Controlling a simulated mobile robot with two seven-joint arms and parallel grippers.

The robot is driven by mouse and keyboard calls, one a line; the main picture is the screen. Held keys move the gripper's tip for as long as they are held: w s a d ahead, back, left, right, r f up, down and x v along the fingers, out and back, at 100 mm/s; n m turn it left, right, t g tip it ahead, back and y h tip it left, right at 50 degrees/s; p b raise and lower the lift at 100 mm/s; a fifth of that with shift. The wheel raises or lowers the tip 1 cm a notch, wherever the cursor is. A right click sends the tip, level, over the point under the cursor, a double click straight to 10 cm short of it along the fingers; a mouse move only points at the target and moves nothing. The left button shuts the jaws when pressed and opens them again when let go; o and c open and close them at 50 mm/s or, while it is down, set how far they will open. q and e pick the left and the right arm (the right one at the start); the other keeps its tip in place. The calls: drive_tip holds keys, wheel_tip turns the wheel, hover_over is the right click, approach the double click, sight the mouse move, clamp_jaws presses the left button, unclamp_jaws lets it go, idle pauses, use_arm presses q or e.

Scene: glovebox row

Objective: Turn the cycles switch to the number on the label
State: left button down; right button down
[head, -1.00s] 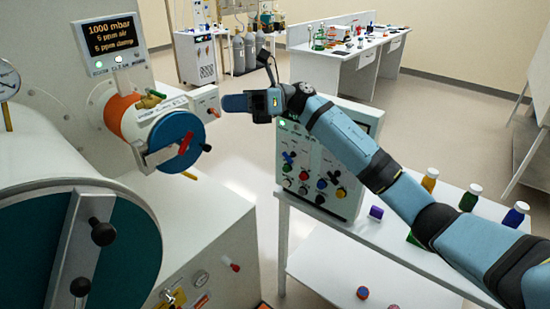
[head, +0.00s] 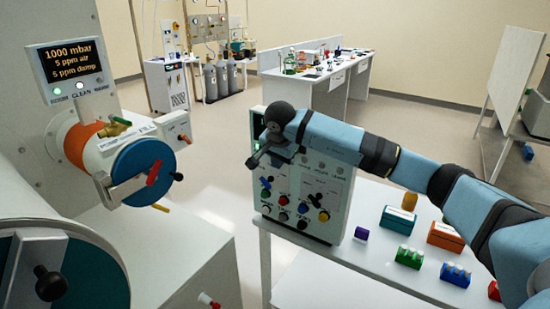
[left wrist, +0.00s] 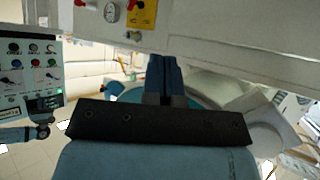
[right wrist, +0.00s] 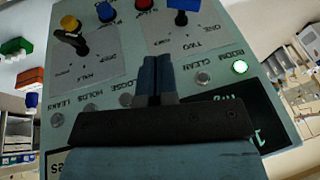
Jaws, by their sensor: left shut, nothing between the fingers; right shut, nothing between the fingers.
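The grey control panel (head: 300,195) stands on a white table. On its left plate is a blue switch knob (head: 266,184); in the right wrist view this knob (right wrist: 184,8) sits on a plate marked ONE and TWO. A black-handled switch (right wrist: 76,42) is on the other plate. I cannot read which is named cycles. My right gripper (head: 254,161) is at the panel's upper part; its fingers (right wrist: 155,75) are shut and empty, apart from both knobs. A white label (head: 128,139) on the small chamber is too small to read. My left gripper (left wrist: 166,80) is shut and empty.
The small chamber with a blue door (head: 140,170) stands left of the panel, with a gap between them. Teal (head: 397,219) and orange (head: 445,236) boxes, a purple block (head: 361,233) and vial racks (head: 408,257) occupy the table right of the panel.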

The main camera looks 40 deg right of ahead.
drive_tip(key=p, duration=0.1)
approach(271, 186)
drive_tip(key=d+f, duration=0.2)
drive_tip(key=shift+f, duration=0.35)
drive_tip(key=f, duration=0.1)
drive_tip(key=w+f, duration=0.1)
drive_tip(key=w+f+p, duration=0.1)
drive_tip(key=shift+a+f, duration=0.1)
drive_tip(key=shift+a, duration=0.25)
drive_tip(key=shift+f, duration=0.15)
drive_tip(key=shift+w+f, duration=0.1)
